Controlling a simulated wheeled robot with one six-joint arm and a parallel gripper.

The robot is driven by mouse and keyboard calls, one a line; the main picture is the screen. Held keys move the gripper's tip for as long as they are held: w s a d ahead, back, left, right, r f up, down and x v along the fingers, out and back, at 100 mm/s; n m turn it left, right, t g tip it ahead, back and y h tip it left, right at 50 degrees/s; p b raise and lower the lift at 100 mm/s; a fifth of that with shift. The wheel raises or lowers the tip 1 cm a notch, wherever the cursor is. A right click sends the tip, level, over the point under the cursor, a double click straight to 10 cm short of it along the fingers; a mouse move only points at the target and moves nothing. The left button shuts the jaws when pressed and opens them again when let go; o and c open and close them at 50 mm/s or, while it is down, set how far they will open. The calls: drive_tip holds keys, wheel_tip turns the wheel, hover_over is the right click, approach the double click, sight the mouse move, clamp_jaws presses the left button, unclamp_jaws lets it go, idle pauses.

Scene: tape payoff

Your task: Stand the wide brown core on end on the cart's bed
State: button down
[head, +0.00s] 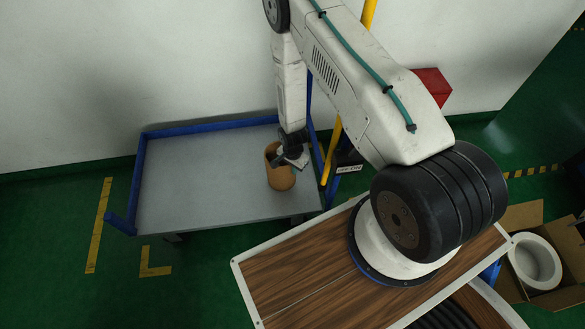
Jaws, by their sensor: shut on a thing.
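The wide brown core (281,178) is a short hollow cylinder on the right part of the cart's bed (195,180) in the head view. It looks upright, with its open end up; from this angle I cannot tell whether its lower end touches the bed. My gripper (284,160) comes down from above and is shut on the core's upper wall. The fingertips are small here and partly hidden by the core. The bed is a flat grey sheet with blue rails.
A wood-topped surface with a white edge (250,292) lies in front of the cart. A yellow post (331,150) stands right of the core. A cardboard box (535,215) holding a white ring (534,262) is at the far right. The bed's left part is bare.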

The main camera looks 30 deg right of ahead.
drive_tip(key=shift+f, duration=0.1)
drive_tip(key=c, duration=1.6)
unclamp_jaws()
